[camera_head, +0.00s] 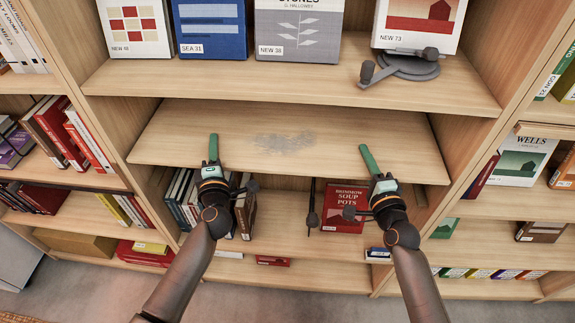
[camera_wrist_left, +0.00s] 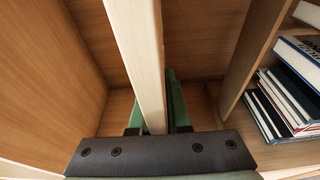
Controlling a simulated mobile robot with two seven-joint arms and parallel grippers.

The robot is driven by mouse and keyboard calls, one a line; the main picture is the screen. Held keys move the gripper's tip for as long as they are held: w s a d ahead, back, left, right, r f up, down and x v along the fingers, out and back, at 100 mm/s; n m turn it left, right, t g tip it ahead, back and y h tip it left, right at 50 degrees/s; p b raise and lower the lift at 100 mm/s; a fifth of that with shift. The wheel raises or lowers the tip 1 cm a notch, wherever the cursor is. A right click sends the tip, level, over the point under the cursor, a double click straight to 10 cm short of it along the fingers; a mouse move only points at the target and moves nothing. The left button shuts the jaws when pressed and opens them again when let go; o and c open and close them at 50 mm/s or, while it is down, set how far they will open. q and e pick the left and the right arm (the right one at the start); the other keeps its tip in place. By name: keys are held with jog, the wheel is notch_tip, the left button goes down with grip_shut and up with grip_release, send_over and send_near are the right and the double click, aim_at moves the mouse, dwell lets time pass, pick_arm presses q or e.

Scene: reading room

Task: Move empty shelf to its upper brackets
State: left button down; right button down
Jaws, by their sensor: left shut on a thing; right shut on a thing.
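The empty shelf (camera_head: 345,133) is a bare pale wooden board with a greyish patch near its middle. It juts out of the middle bay, below the fixed upper shelf (camera_head: 300,82), and its right front corner looks slightly lower in the picture. My left gripper (camera_head: 213,152) is shut on its front edge, left of the middle. In the left wrist view the board (camera_wrist_left: 138,50) runs between the green fingers (camera_wrist_left: 156,108). My right gripper (camera_head: 368,157) is shut on the front edge, right of the middle. I cannot make out the brackets.
Above, several display books and a grey metal stand (camera_head: 400,66) occupy the fixed shelf. Below, books (camera_head: 182,196), a red book (camera_head: 342,208) and a dark upright divider (camera_head: 312,207) stand on the lower shelf (camera_head: 285,242). Side panels (camera_head: 462,150) flank the bay closely.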

pick_arm(q)
jog(key=shift+d+r, duration=0.1)
jog(key=shift+d, duration=0.25)
pick_arm(e)
jog(key=shift+a+r, duration=0.2)
jog(key=shift+a, duration=0.05)
pick_arm(q)
jog(key=c, duration=0.8)
grip_release()
jog(key=shift+a, duration=0.2)
pick_arm(e)
jog(key=shift+d, duration=0.15)
pick_arm(q)
jog(key=shift+f, duration=0.2)
pick_arm(e)
jog(key=shift+f, duration=0.1)
jog(key=shift+d+r+p, duration=0.1)
jog(key=shift+r+p, duration=0.25)
jog(key=shift+r, duration=0.15)
pick_arm(q)
jog(key=v, duration=1.2)
jog(key=shift+r, duration=0.15)
pick_arm(e)
jog(key=c, duration=0.8)
grip_release()
jog(key=shift+f, duration=0.1)
